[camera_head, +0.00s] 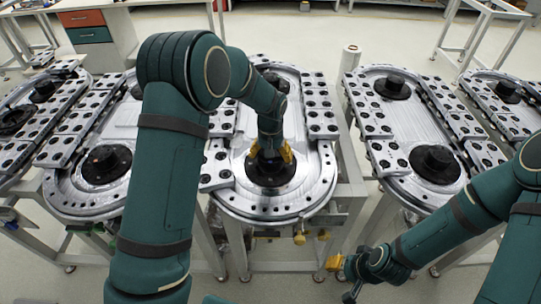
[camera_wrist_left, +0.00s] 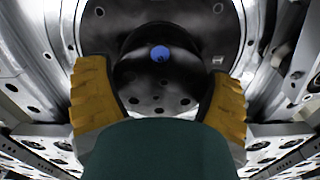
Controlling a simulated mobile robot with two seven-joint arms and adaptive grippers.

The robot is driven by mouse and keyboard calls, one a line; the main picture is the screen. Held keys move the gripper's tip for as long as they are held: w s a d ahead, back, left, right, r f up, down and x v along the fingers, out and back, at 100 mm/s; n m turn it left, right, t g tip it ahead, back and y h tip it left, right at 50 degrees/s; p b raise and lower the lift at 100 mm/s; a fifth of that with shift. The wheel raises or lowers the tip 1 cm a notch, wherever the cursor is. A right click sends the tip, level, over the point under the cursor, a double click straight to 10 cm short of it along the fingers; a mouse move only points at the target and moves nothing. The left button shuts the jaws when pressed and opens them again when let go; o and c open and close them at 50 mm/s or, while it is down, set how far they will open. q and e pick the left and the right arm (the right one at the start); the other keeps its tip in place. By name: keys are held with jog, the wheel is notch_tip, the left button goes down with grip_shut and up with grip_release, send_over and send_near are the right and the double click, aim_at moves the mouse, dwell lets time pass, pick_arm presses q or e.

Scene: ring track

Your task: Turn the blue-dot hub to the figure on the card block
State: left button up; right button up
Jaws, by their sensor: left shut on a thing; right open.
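The blue-dot hub (camera_head: 270,176) is a black round hub at the near end of the middle ring track. In the left wrist view its dark knob (camera_wrist_left: 160,85) carries a blue dot (camera_wrist_left: 160,53) at the top. My left gripper (camera_head: 270,153) reaches down onto it from above, its yellow fingers on either side of the knob and shut on it. My right gripper (camera_head: 342,277) is open and empty, low in front of the tracks, right of the middle one. I cannot make out the card block or its figure in either view.
Another track at left has a black hub with a red dot (camera_head: 107,163). The track at right has a black hub (camera_head: 435,164). Perforated rail blocks (camera_head: 320,105) line the tracks. A white post (camera_head: 350,57) stands behind, between tracks.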

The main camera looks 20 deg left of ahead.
dwell(0.3)
pick_arm(q)
jog(key=o, duration=0.9)
jog(key=shift+r, duration=0.1)
notch_tip(320, 180, up, 12)
jog(key=shift+f, duration=0.1)
dwell(0.3)
